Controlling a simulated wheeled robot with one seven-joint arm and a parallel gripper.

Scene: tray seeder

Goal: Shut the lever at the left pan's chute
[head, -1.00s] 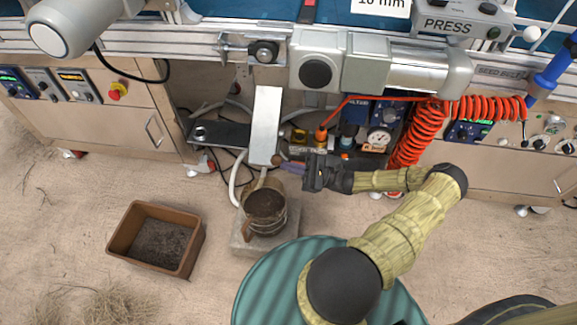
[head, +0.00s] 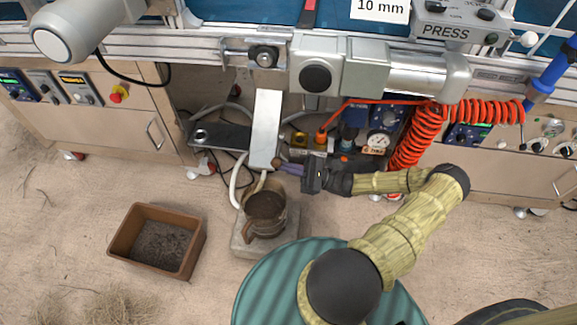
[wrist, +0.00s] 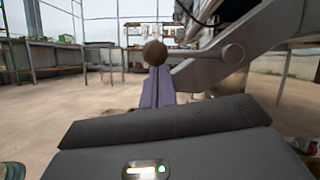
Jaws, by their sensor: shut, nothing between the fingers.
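The metal chute (head: 265,130) slopes down from the machine in the head view. The lever's brown ball knob (head: 276,162) is at its lower end. In the wrist view the knob (wrist: 155,52) sits at the left end of a thin rod, which runs right to a round grey pivot (wrist: 233,53) on the chute's side. My gripper (head: 284,167) is shut and empty, with its purple fingers pointing left at the knob. In the wrist view the fingertips (wrist: 158,70) lie just below the knob; I cannot tell whether they touch it.
A tankard-like vessel (head: 280,222) with dark contents stands on a stone block (head: 243,245) below the chute. A brown bin (head: 190,262) of soil is on the floor at left. A red coiled hose (head: 410,145) and bottles are at right, behind my arm.

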